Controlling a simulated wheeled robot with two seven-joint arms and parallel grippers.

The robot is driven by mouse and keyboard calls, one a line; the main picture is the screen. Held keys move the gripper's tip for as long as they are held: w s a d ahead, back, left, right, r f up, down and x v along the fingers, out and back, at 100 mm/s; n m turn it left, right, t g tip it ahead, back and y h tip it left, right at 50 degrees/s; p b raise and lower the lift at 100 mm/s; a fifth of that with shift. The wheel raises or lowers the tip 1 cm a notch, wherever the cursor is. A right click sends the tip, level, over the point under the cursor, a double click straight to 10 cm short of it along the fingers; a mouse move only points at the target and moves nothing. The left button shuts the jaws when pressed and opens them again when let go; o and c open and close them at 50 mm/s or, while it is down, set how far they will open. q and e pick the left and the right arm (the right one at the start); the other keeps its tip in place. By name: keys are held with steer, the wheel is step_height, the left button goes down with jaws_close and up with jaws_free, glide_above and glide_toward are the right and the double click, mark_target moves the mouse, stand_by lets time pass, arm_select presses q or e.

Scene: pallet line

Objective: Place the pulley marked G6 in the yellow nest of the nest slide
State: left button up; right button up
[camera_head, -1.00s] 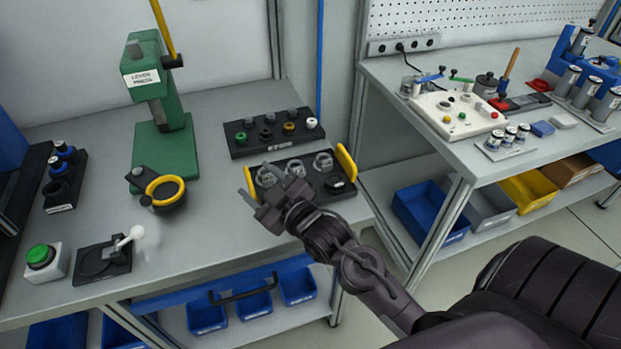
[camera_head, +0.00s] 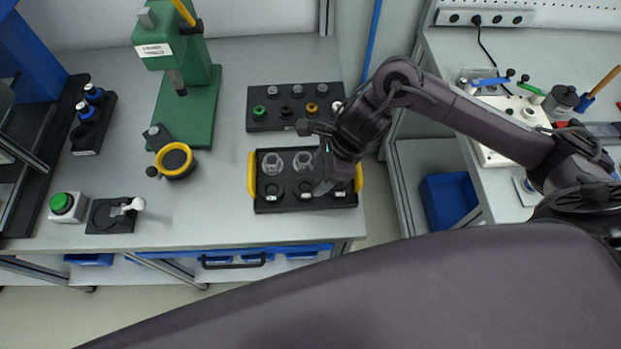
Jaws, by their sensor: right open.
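The black tray with yellow end handles (camera_head: 265,206) sits on the bench and holds two rows of parts. Two clear ring-shaped parts (camera_head: 272,163) show in its back row, and darker seats with pale marks line its front row. No G6 mark is readable, so I cannot tell which part is that pulley. My right gripper (camera_head: 318,158) is open over the tray's right half and hides part of it. A yellow ring (camera_head: 188,154) on a black base stands in front of the green press; it looks like the yellow nest. My left gripper is not in view.
A black rack of small knobs (camera_head: 258,125) stands behind the tray. The green lever press (camera_head: 205,110) is left of it. A green button box (camera_head: 62,205) and a white-knobbed lever plate (camera_head: 110,215) stand front left. The bench between yellow ring and tray is clear.

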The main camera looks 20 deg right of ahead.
mark_target(304, 188)
steer(key=shift+w+a+f+p, duration=0.1)
steer(key=shift+a+f+p, duration=0.35)
steer(key=shift+a+f, duration=0.3)
steer(key=x, duration=0.1)
steer(key=p+x, duration=0.1)
steer(key=x, duration=0.1)
steer(key=shift+w+d+f, duration=0.2)
steer(key=shift+d+f, duration=0.05)
steer(key=shift+f, duration=0.15)
steer(key=shift+a+f, duration=0.1)
steer(key=shift+f, duration=0.2)
steer(key=shift+a+f, duration=0.1)
steer(key=shift+w, duration=0.1)
steer(key=c, duration=0.8)
steer(key=shift+c, duration=0.5)
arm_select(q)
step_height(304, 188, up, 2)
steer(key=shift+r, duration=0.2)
